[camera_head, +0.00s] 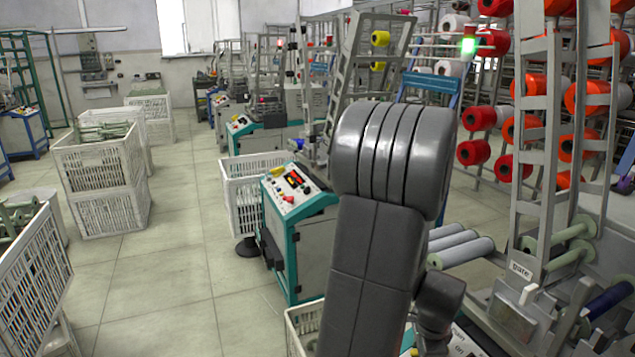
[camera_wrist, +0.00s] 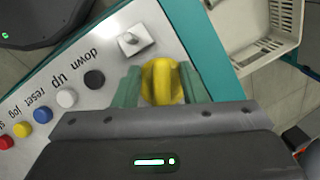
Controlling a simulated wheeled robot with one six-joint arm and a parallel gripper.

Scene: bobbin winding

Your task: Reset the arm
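My gripper (camera_wrist: 162,85) shows in the wrist view as two green fingers over a machine's light control panel (camera_wrist: 110,50). A yellow knob (camera_wrist: 161,80) is between the fingers, with no clear gap on either side. The gripper looks shut on it. A small metal toggle switch (camera_wrist: 131,40) is just beyond, up and left of the knob. A row of buttons runs to the left, labelled down, up, reset and jog, among them a black button (camera_wrist: 94,79) and a white button (camera_wrist: 67,98). In the head view my dark grey arm (camera_head: 375,230) hides the gripper and knob.
A teal-sided machine (camera_head: 300,235) stands left of my arm. A metal rack (camera_head: 540,130) with red and orange bobbins (camera_head: 473,152) is close at the right. White crates (camera_head: 100,180) stand at the left. The tiled floor (camera_head: 170,270) at the lower left is mostly clear.

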